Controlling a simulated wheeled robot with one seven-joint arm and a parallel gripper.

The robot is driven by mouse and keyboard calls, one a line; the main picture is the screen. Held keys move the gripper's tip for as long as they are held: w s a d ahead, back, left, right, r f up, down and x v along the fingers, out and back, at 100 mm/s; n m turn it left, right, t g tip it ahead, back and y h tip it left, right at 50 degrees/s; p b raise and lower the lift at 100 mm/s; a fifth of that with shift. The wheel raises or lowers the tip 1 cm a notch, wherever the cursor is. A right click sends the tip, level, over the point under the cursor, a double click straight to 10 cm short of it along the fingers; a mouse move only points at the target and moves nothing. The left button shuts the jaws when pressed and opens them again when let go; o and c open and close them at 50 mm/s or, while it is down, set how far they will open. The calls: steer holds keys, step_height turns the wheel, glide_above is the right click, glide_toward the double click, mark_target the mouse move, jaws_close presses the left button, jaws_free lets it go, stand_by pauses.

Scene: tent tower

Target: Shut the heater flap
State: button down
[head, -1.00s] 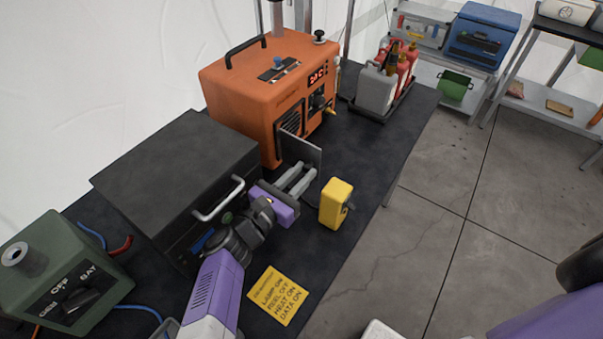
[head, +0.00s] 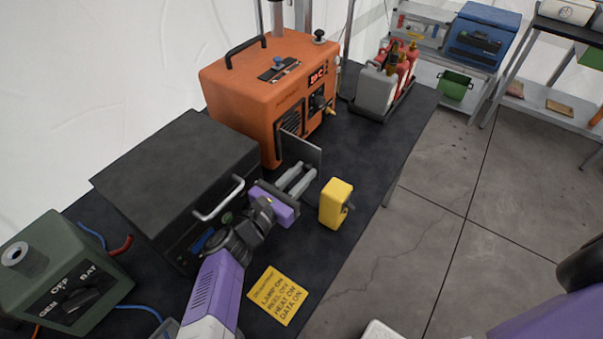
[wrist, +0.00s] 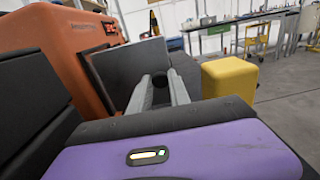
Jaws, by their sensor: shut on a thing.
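The orange heater (head: 240,95) stands at the back of the dark table, and part of it shows at the left in the wrist view (wrist: 50,50). Its flap (head: 301,150) is a grey plate standing open, swung out from the grille on the heater's front. In the wrist view the flap (wrist: 122,66) rises just beyond my fingers. My gripper (head: 307,178) is at the flap's lower outer part. In the wrist view a dark round knob (wrist: 161,82) sits between my fingertips (wrist: 164,80), which are shut on it. The flap's hinge side is partly hidden.
A yellow box-shaped object (head: 336,204) stands close to the right of my fingers. A black case with a handle (head: 175,165) is close on the left. A yellow note (head: 278,295) lies in front. Jerrycans (head: 375,92) stand on a tray behind.

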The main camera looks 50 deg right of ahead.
steer(key=shift+s+d+n+t+y+p, duration=0.1)
steer(key=shift+s+d+n+t+p, duration=0.1)
steer(key=shift+d+n+t, duration=0.5)
steer(key=shift+s+d+n+t+y+p, duration=0.1)
steer(key=shift+d+n+t+p, duration=0.2)
steer(key=shift+t, duration=0.65)
steer(key=shift+s+d+n+t+y+p, duration=0.15)
steer(key=shift+d+n+t, duration=0.4)
steer(key=shift+t, duration=0.3)
steer(key=c, duration=1.2)
jaws_free()
steer(key=shift+c, duration=0.2)
steer(key=shift+a, duration=0.45)
steer(key=b+v, duration=0.2)
steer(key=v, duration=0.5)
steer(key=shift+b, duration=0.3)
